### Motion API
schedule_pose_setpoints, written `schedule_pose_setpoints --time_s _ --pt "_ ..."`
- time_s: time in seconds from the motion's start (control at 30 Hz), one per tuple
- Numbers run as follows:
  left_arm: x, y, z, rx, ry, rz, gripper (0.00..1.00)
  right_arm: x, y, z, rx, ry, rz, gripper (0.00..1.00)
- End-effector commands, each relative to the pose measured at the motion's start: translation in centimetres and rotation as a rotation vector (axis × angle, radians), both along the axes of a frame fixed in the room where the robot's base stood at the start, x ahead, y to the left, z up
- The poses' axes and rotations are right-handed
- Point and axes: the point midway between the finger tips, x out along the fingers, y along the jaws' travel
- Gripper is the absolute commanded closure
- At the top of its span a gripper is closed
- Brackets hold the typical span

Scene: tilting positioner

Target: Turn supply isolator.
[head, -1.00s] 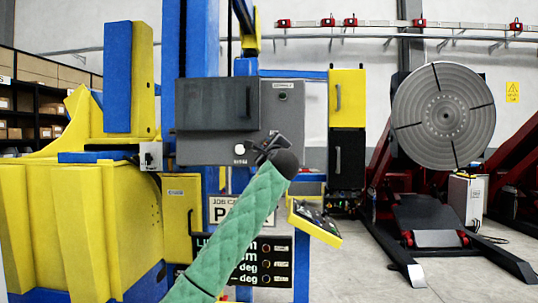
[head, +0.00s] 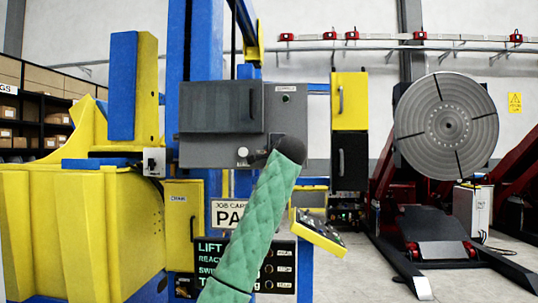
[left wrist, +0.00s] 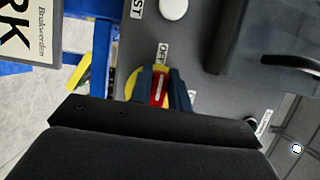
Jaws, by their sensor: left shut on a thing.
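The supply isolator is a red handle (left wrist: 158,90) on a yellow disc (left wrist: 133,84), set in the grey cabinet (left wrist: 205,85). In the left wrist view its handle lies between the two dark fingers of my left gripper (left wrist: 163,92), which is shut on it. A label reading OFF (left wrist: 162,52) is beside the disc. In the head view my left gripper (head: 258,158) is at the lower right of the grey cabinet (head: 285,120), and my green-sleeved arm and dark wrist hide the isolator there. My right gripper is in neither view.
A dark grey box or door (head: 222,107) projects from the cabinet's left part. A white round button (head: 242,152) is left of my gripper. A tilted yellow control panel (head: 318,232) is at lower right. The large yellow machine body (head: 70,230) fills the left.

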Motion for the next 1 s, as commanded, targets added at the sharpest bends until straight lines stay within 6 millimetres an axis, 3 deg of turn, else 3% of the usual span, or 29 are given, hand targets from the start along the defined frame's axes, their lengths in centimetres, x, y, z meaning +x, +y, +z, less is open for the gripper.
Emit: schedule_pose_setpoints --time_s 0.5,0.53,0.63,1.0 --pt "0.07 0.01 -0.31 -0.021 0.008 0.0 1.0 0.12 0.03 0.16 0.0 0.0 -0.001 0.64" --pt "0.08 0.02 -0.31 -0.021 0.008 0.0 0.8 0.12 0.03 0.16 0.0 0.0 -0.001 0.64" --pt "0.07 0.02 -0.29 -0.02 0.007 0.0 0.6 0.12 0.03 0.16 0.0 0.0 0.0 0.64" --pt "-0.21 -0.07 -0.23 -0.02 0.005 0.0 0.6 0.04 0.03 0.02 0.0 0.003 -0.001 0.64"
